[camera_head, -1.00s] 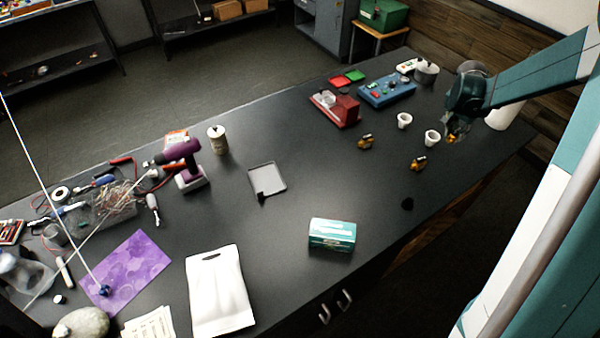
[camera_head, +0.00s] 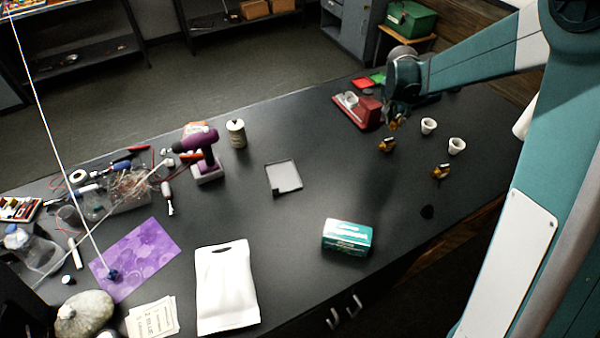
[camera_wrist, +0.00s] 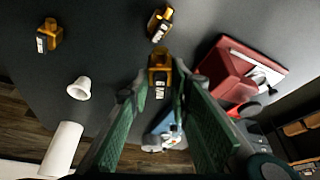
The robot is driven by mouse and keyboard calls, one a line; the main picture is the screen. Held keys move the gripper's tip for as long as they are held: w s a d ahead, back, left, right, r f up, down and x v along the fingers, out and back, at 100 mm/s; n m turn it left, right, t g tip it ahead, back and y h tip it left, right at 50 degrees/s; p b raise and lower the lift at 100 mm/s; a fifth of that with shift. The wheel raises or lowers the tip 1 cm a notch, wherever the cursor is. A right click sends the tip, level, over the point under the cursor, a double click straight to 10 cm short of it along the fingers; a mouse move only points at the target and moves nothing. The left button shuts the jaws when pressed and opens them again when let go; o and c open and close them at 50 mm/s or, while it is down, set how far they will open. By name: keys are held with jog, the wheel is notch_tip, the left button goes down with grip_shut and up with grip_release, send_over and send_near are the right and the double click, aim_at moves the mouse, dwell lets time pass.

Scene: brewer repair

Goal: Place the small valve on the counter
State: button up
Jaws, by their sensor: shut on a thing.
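The small brass valve (camera_wrist: 159,74), with a white label, is between the fingertips of my gripper (camera_wrist: 155,85) in the wrist view. The fingers are shut on it. In the head view the held valve (camera_head: 395,122) shows below my gripper (camera_head: 398,116), apparently above the counter. Two similar brass valves stand on the dark counter (camera_head: 300,225): one (camera_head: 387,145) close in front of the gripper, the other (camera_head: 441,171) to the right. They also show in the wrist view, one at top centre (camera_wrist: 160,24) and one at top left (camera_wrist: 48,36).
A red device (camera_head: 358,110) stands just left of my gripper. Two white cups (camera_head: 428,125) (camera_head: 456,146) stand to its right. A grey tray (camera_head: 284,177) and a teal-and-white box (camera_head: 347,238) are farther left and forward. The counter between tray and valves is clear.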

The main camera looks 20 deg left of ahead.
jog(key=s+a+n+b, duration=0.1)
jog(key=s+a, duration=0.2)
jog(key=a, duration=0.7)
jog(key=s+a+n+y+b, duration=0.1)
jog(key=s+a, duration=0.3)
jog(key=a, duration=0.7)
jog(key=s+a+n+b, duration=0.1)
jog(key=s+a+n, duration=0.1)
jog(key=a, duration=0.8)
jog(key=shift+s+a+n+y, duration=0.3)
jog(key=shift+s+n+y, duration=0.1)
jog(key=shift+s, duration=0.25)
jog(key=shift+f, duration=3)
jog(key=shift+f+t, duration=0.1)
jog(key=shift+t, duration=0.2)
jog(key=shift+f, duration=1.8)
jog(key=shift+f+b, duration=0.15)
jog(key=shift+b, duration=0.15)
jog(key=o, duration=0.9)
jog(key=shift+o, duration=0.2)
